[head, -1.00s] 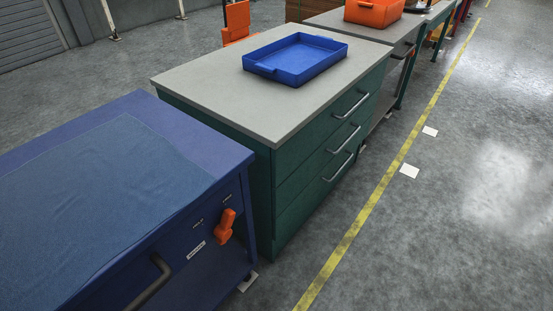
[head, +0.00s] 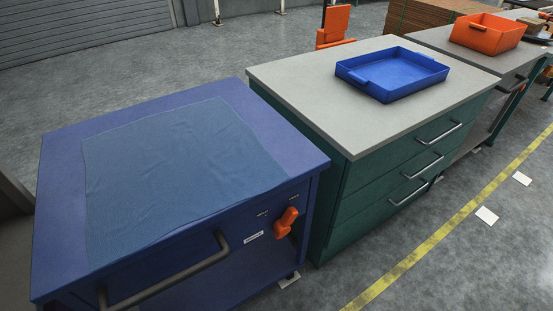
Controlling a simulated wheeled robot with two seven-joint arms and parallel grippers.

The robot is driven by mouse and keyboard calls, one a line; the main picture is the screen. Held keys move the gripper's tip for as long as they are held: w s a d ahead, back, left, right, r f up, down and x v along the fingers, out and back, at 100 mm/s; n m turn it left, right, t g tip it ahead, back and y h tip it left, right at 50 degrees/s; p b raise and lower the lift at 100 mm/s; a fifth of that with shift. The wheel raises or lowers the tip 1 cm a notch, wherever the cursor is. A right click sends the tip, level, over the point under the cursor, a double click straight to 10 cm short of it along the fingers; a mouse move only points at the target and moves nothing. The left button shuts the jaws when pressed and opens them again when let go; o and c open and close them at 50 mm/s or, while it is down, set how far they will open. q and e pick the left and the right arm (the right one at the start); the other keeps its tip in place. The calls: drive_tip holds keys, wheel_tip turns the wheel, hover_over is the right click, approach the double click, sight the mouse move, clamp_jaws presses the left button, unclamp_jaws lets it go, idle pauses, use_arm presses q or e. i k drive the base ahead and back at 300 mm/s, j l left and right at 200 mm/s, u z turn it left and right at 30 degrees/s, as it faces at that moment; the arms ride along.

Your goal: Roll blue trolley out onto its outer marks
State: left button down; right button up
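The blue trolley (head: 292,142) stands at the left of the head view, beside a green drawer cabinet. A blue-grey cloth (head: 175,165) lies flat on its top. A dark bar handle (head: 170,281) runs along its front, and an orange lever (head: 286,222) sits on the front panel at the right. A white floor mark (head: 289,280) shows by the trolley's front right foot. Two more white marks lie on the floor at the right, one nearer (head: 487,215) and one farther (head: 522,179). Neither of my grippers is in view.
The green cabinet (head: 337,215) with a grey top stands close to the trolley's right side and carries a blue tray (head: 385,88). Beyond it a grey-topped bench (head: 432,41) holds an orange bin (head: 488,36). A yellow line (head: 440,234) crosses the floor in front of them.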

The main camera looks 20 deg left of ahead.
sight(219, 261)
drive_tip(key=u, duration=1.25)
drive_tip(key=k+l, duration=0.1)
drive_tip(key=k, duration=0.15)
drive_tip(key=z, duration=0.05)
